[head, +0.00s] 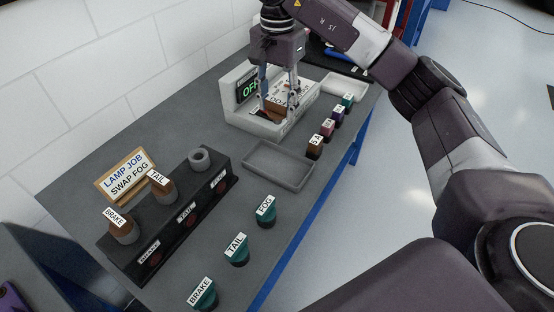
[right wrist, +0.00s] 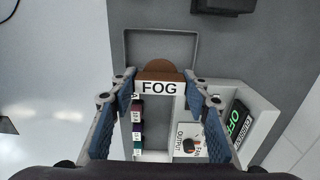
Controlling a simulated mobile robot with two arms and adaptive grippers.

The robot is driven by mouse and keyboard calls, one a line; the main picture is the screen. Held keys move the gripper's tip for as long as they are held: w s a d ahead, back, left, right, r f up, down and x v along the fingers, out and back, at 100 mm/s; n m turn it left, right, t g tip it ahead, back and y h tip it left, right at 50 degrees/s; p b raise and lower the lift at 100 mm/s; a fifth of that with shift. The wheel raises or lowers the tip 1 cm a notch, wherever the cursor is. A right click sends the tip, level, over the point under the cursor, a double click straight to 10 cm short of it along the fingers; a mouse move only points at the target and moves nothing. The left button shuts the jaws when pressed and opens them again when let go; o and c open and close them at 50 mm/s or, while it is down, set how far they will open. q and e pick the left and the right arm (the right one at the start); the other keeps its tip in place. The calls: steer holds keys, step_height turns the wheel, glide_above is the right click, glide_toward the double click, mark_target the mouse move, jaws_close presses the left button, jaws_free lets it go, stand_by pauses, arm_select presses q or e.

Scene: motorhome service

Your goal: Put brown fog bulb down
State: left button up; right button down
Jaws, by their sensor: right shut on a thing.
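My right gripper (head: 277,104) is shut on the brown fog bulb (head: 273,107), above the white tester with the green-lit display (head: 250,88). In the right wrist view, the bulb (right wrist: 160,70) sits between the fingertips, its white FOG label facing the camera. Behind it shows a shallow grey tray (right wrist: 160,40), which lies empty in front of the tester in the head view (head: 278,166). The black lamp block (head: 170,215) holds brown BRAKE (head: 122,228) and TAIL (head: 163,188) bulbs; its FOG socket (head: 200,158) is empty. My left gripper is not in view.
Teal FOG (head: 265,212), TAIL (head: 237,250) and BRAKE (head: 203,293) bulbs stand along the bench front. Several coloured labelled pieces (head: 328,128) line the right edge. A white tray (head: 345,86) is behind them. A "LAMP JOB SWAP FOG" sign (head: 125,174) stands by the wall.

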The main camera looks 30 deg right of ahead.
mark_target(279, 123)
steer(key=f, duration=0.6)
steer(key=shift+w+d+f, duration=0.15)
steer(key=shift+d+f, duration=0.15)
steer(key=f+p, duration=0.3)
steer(key=f, duration=0.7)
steer(key=shift+a, duration=0.2)
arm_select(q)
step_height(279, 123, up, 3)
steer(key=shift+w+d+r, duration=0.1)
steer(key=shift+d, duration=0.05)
arm_select(e)
steer(key=shift+f, duration=0.1)
steer(key=shift+f, duration=0.2)
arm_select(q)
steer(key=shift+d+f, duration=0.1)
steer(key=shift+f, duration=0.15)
arm_select(e)
steer(key=c, duration=1.1)
jaws_free()
steer(key=shift+r, duration=0.1)
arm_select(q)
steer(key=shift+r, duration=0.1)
